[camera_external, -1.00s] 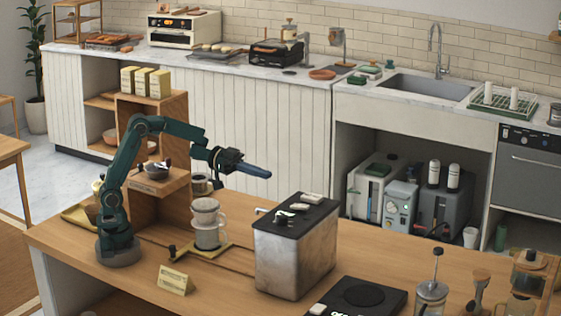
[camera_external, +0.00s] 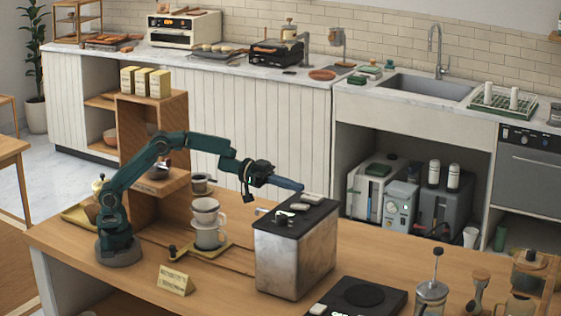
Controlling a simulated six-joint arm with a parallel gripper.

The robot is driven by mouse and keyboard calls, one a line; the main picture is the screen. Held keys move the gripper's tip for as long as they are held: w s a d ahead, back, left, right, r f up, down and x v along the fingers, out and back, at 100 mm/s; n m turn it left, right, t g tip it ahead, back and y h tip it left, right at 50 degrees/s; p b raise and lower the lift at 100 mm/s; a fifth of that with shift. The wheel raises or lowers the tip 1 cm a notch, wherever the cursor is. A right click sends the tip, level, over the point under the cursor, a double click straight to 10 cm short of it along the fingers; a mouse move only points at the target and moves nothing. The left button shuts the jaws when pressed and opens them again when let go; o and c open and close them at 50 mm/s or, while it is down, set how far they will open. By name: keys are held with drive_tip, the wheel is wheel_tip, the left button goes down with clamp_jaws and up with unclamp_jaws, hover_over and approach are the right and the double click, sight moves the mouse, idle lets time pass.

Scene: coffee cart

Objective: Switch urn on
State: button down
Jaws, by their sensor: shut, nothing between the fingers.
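The urn (camera_external: 296,258) is a boxy metal container with a dark top, standing on the wooden cart. Its top carries small light-coloured knobs or switches (camera_external: 283,217) and a pale block (camera_external: 312,199) near the back edge. A small tap-like part (camera_external: 261,210) sticks out at its left top edge. My gripper (camera_external: 300,184) is shut and empty, with its blue fingers pointing right, at or just above the back left part of the urn's top. I cannot tell whether the fingertips touch the pale block.
A dripper on a cup (camera_external: 207,222) stands left of the urn on a small tray. A folded sign (camera_external: 176,279) is in front of it. A black scale (camera_external: 358,297) and a French press (camera_external: 431,296) stand to the right. A wooden shelf (camera_external: 165,110) rises behind my arm.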

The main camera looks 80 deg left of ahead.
sight(294, 205)
drive_tip(key=shift+w+d+f, duration=0.1)
drive_tip(key=shift+w+f, duration=0.05)
drive_tip(key=shift+f, duration=1.55)
